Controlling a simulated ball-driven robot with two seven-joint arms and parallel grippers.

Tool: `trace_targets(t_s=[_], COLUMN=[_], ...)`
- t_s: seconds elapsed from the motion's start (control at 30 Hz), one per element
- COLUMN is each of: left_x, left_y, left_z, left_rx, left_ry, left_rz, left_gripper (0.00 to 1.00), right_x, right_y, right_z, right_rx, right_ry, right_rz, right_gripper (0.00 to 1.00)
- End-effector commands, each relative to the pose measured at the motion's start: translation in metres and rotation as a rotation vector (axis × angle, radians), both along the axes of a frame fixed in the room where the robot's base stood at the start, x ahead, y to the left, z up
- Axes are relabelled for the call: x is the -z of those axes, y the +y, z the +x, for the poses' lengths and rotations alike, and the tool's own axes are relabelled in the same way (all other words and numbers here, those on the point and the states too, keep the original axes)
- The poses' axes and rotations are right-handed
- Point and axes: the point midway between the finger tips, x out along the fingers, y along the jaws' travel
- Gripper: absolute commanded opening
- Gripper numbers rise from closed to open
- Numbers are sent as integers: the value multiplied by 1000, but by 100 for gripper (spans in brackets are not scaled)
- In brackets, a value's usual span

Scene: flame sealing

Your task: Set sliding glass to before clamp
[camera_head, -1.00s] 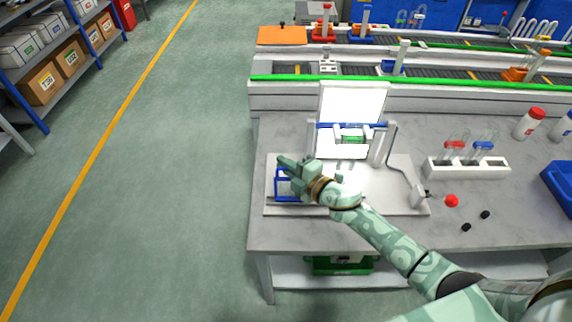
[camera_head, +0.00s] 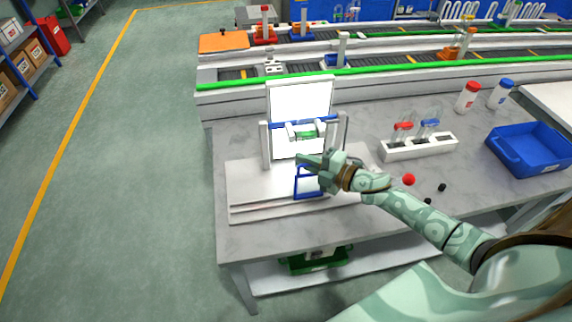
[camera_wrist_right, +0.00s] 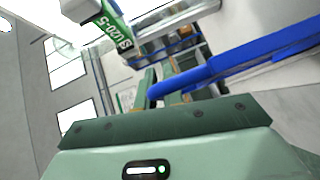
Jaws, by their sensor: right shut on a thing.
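The sliding glass is a blue-edged frame (camera_head: 296,184) standing upright on the white base (camera_head: 262,180), in front of the clamp. My right gripper (camera_head: 310,163) is shut on its upper edge and hides part of it. In the wrist view the blue edge (camera_wrist_right: 255,56) runs in from the right to the fingers (camera_wrist_right: 163,86). The clamp (camera_head: 291,131) behind holds a green-labelled tube (camera_head: 306,134) level below a blue bar, before a bright white panel (camera_head: 301,97). The labelled tube (camera_wrist_right: 113,24) also shows in the wrist view. My left gripper is not in view.
Right of the base stand a white tube rack (camera_head: 425,148), a red ball (camera_head: 409,180) and small black pieces (camera_head: 442,187). A blue tray (camera_head: 541,164) is farther right. A green-edged conveyor (camera_head: 400,72) runs behind the table.

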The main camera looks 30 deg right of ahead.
Motion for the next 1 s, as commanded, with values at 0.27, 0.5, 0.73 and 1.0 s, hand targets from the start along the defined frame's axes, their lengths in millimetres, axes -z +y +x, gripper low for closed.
trace_targets(t_s=[0.27,0.5,0.73,1.0], left_x=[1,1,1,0], left_y=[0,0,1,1], left_z=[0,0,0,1], left_rx=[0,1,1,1], left_ry=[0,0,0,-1], left_rz=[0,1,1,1], left_gripper=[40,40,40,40], right_x=[1,1,1,-1], right_y=[-12,-12,-11,-19], right_z=[-3,-3,-3,-18], right_rx=[2,4,3,2], right_ry=[2,2,1,4], right_rz=[-1,-3,-1,-2], right_gripper=[0,12,31,31])
